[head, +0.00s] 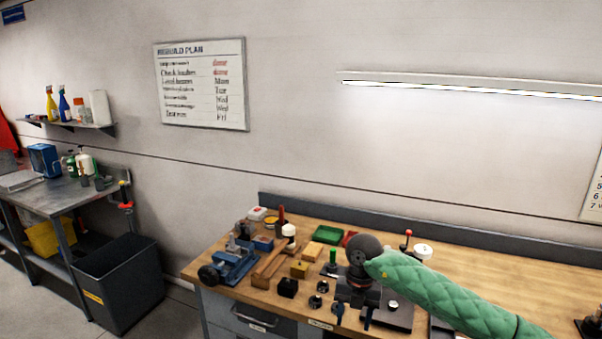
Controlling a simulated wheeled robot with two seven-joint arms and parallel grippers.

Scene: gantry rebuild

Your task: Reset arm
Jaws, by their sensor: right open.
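My right arm, in a green quilted sleeve, comes in from the lower right of the head view and ends in a dark round wrist. My right gripper (353,316) points down over the front part of the wooden workbench (460,270). Its two fingers are apart, and I see nothing held between them. A dark plate with round parts (398,315) lies just right of the fingers, partly hidden by the arm. I cannot tell whether the gripper touches anything. My left gripper is not in view.
A white round container (423,251) stands behind the arm. A black bin (118,285) stands on the floor at left.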

